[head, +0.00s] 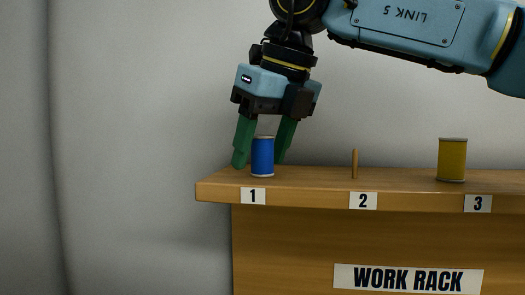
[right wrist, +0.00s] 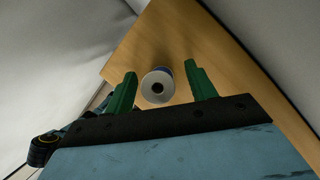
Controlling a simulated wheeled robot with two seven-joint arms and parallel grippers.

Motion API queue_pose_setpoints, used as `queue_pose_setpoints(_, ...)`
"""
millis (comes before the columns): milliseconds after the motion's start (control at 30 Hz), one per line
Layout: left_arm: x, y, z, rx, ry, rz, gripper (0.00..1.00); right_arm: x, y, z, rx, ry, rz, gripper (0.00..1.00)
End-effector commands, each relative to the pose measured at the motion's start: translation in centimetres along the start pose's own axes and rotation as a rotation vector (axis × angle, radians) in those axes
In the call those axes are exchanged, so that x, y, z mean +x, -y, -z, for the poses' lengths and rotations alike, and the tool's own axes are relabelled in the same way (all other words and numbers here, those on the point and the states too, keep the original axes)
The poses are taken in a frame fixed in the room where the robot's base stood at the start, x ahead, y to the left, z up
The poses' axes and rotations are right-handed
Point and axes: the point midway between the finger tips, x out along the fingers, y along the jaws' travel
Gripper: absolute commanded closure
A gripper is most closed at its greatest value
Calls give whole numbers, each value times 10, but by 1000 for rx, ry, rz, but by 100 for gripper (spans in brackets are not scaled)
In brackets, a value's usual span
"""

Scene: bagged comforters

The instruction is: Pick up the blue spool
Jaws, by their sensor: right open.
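A blue spool (head: 262,157) stands upright on the wooden rack top behind the label 1, near its left end. My right gripper (head: 260,157) points down over it, with a green finger on each side. In the right wrist view the spool's pale round end with a dark hole (right wrist: 157,87) shows between the fingers of my right gripper (right wrist: 158,84). The gripper is open, and gaps show on both sides of the spool there. My left gripper is not in view.
The work rack (head: 300,187) carries a thin wooden peg (head: 355,164) behind label 2 and a yellow spool (head: 452,160) behind label 3. The top is bare between them. The rack's left edge is close to the blue spool.

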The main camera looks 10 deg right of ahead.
Motion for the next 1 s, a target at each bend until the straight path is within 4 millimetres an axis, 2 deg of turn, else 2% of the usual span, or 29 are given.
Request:
queue_pose_setpoints(233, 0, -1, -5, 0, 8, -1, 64, 2, 0, 0, 0, 0, 0, 45)
queue_pose_setpoints(600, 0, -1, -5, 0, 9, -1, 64, 1, 0, 0, 0, 0, 0, 92)
queue_pose_setpoints(1000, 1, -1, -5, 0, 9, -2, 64, -5, -1, -3, -1, 1, 1, 92)
